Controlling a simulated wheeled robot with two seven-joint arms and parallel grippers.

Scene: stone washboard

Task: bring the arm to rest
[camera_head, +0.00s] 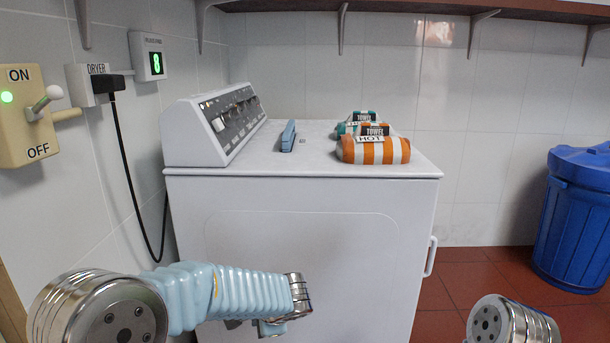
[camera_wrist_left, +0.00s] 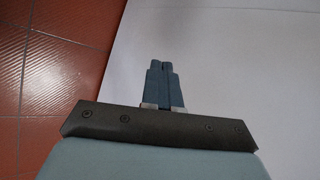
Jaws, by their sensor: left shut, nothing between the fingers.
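My left arm (camera_head: 225,292), in a pale blue ribbed sleeve, comes in from the lower left of the head view. It is bent across the front of the white dryer (camera_head: 300,235). My left gripper (camera_wrist_left: 165,66) shows in the left wrist view with its two blue-grey fingers together and nothing between them. The white surface behind the fingers fills most of that view. Only a silver joint of my right arm (camera_head: 510,322) shows at the lower right of the head view; the right gripper is out of frame.
On the dryer top lie a small blue piece (camera_head: 288,136), an orange-striped towel roll (camera_head: 372,150) and a teal-striped one behind it. An ON/OFF lever box (camera_head: 28,115) is on the left wall. A blue bin (camera_head: 572,225) stands right. Red floor (camera_head: 465,275) between is clear.

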